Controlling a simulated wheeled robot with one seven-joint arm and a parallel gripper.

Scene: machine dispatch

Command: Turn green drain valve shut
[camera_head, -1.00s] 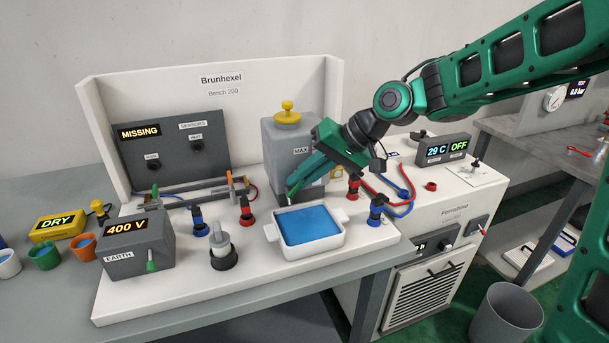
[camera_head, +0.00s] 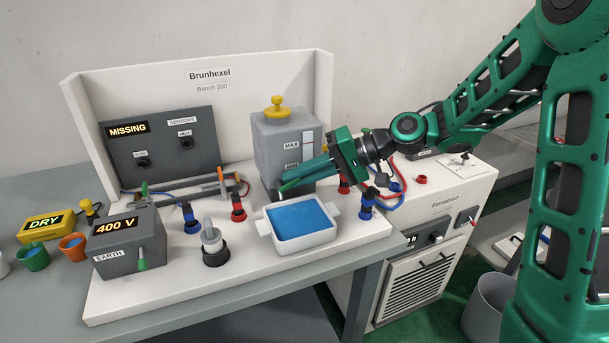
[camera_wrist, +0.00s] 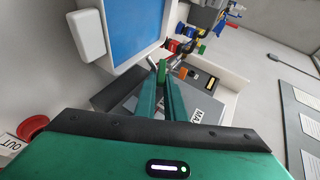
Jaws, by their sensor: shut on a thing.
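The green drain valve (camera_wrist: 162,71) shows as a small green handle at the foot of the grey tank (camera_head: 268,150), beside a metal spout. My gripper (camera_head: 284,183) reaches in from the right, its green fingers at the tank's lower front. In the wrist view the fingertips of my gripper (camera_wrist: 160,82) are closed around the green handle. In the head view the fingers mostly hide the valve. A white tray (camera_head: 302,252) with blue liquid stands just in front of and below the spout. The tank has MAX and MIN marks and a yellow cap.
Blue and red plugs (camera_head: 238,208) stand left of the tray, with a grey knob (camera_head: 212,240) in front of them. The grey 400 V box (camera_head: 128,243) is at left. Red and blue hoses (camera_head: 395,180) run right of the tank.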

